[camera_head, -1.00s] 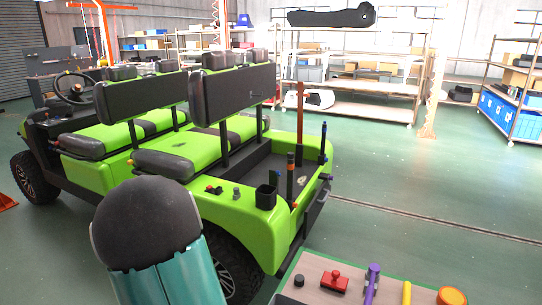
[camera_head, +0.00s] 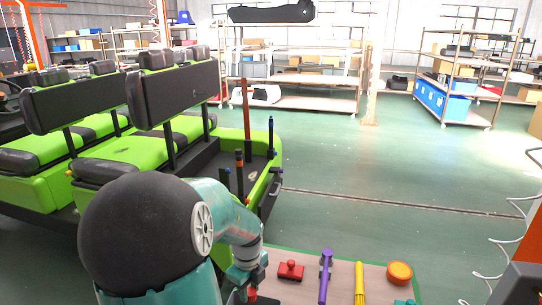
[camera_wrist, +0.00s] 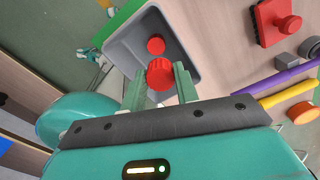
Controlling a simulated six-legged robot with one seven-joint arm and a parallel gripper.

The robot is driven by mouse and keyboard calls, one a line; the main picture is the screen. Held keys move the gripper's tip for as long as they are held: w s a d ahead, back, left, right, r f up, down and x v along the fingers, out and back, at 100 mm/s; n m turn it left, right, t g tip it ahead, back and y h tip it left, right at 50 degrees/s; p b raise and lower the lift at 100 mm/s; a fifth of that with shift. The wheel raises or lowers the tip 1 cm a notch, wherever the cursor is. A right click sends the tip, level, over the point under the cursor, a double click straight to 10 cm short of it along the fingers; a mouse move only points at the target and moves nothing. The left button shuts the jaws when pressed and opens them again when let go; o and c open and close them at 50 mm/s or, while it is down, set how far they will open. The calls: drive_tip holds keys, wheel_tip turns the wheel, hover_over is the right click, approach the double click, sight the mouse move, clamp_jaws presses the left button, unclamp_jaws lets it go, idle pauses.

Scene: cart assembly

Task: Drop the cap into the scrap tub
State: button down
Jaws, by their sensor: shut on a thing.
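In the wrist view my gripper (camera_wrist: 160,82) is shut on a red ridged cap (camera_wrist: 160,72), held between its two teal fingertips. The cap and fingertips overlap the grey scrap tub (camera_wrist: 124,52) in the picture; the exact height above its floor is hard to tell. A second red round piece (camera_wrist: 156,45) lies inside the tub. In the head view my gripper (camera_head: 243,285) is at the bottom edge over the left end of the table, mostly hidden by my own arm, with a bit of red beside it.
On the table (camera_head: 300,290) to the right are a red block with a knob (camera_head: 290,271), a purple tool (camera_head: 325,275), a yellow tool (camera_head: 359,283) and an orange round piece (camera_head: 399,272). The green cart (camera_head: 45,185) stands to the left. Open floor lies behind the table.

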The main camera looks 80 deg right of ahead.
sight(249, 290)
drive_tip(key=shift+f, duration=2)
drive_tip(key=c, duration=1)
unclamp_jaws()
wheel_tip(249, 290, up, 14)
